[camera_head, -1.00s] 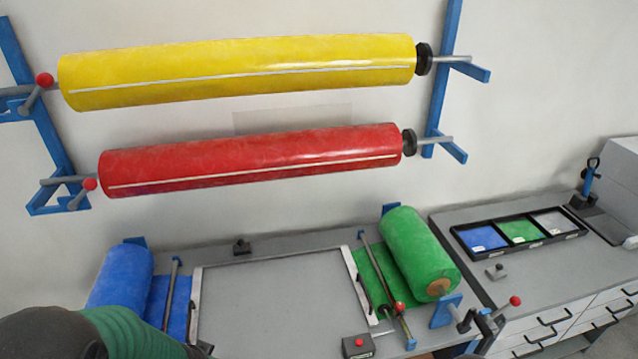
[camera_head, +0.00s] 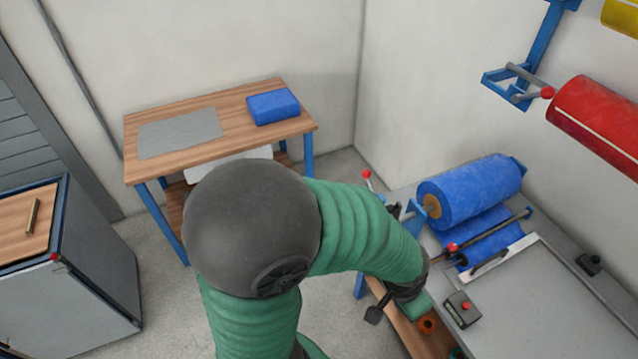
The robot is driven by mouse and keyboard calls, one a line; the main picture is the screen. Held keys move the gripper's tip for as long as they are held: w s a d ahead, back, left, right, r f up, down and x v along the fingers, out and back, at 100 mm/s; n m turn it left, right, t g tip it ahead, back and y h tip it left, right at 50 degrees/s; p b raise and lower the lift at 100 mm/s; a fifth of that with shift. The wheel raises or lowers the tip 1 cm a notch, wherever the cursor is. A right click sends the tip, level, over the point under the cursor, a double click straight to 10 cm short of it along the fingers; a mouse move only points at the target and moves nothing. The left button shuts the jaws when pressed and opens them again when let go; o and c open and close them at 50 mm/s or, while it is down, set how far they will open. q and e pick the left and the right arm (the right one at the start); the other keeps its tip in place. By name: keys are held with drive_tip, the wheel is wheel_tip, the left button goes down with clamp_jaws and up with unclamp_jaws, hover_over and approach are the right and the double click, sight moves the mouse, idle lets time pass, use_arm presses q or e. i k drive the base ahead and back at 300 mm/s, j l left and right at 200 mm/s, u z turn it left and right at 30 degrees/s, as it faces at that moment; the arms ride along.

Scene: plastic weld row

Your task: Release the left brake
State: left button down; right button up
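The blue film roll (camera_head: 470,190) lies at the left end of the grey machine table. A lever with a red knob (camera_head: 367,174) stands up by the roll's near end; I take it to be the left brake. My green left arm crosses the middle of the view. Its dark wrist and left gripper (camera_head: 390,298) are low beside the table's front edge, below the lever and apart from it. The arm hides most of the gripper, so its opening is unclear. My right gripper is out of view.
A box with a red button (camera_head: 463,308) sits on the table near my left wrist. A wooden workbench (camera_head: 225,125) with a blue block (camera_head: 273,106) stands at the back left. A cabinet (camera_head: 65,270) is at far left. The red roll (camera_head: 600,120) hangs on the wall.

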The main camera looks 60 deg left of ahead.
sight(366, 173)
drive_tip(key=u, duration=1.5)
drive_tip(key=i+j+u, duration=0.2)
drive_tip(key=j, duration=0.2)
drive_tip(key=i+j+u, duration=0.2)
drive_tip(key=j, duration=0.2)
drive_tip(key=i+j+u, duration=0.2)
drive_tip(key=i+j, duration=0.1)
drive_tip(key=j, duration=0.05)
